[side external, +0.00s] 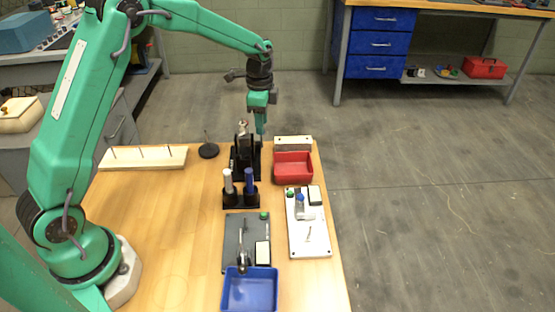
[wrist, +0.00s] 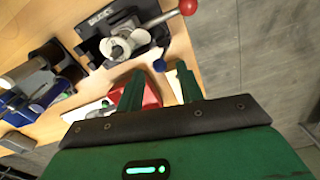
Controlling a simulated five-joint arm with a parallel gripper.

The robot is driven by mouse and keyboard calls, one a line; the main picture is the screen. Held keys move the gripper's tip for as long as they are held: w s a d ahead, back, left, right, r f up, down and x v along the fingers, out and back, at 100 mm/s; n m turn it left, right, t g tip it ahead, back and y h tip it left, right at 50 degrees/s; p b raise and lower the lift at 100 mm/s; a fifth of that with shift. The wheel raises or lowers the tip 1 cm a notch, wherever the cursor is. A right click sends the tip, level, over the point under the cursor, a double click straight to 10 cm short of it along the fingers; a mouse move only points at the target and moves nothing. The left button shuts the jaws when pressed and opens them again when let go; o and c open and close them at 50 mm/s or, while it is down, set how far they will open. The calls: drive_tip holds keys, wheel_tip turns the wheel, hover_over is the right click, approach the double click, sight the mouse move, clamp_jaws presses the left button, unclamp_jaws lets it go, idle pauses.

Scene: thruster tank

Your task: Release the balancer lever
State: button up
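The balancer appears to be the black fixture (wrist: 97,32) with raised lettering at the top of the wrist view. A pale round clamp part (wrist: 125,44) sits on it. A lever ending in a red ball knob (wrist: 188,7) reaches out to its right. The black fixture (side external: 245,165) also stands at the far end of the bench in the side view. My gripper (wrist: 160,71) is open and empty, its two fingers apart. In the side view my gripper (side external: 261,130) points down beside the fixture; contact is unclear.
A black holder (side external: 240,203) with a white and a blue cylinder stands close by. A red tray (side external: 293,180), a white block (side external: 293,143), a white panel (side external: 312,240), a dark panel (side external: 235,235) and a blue bin (side external: 250,305) line the right side.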

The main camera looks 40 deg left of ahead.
sight(262, 138)
drive_tip(key=shift+f, duration=2.05)
clamp_jaws()
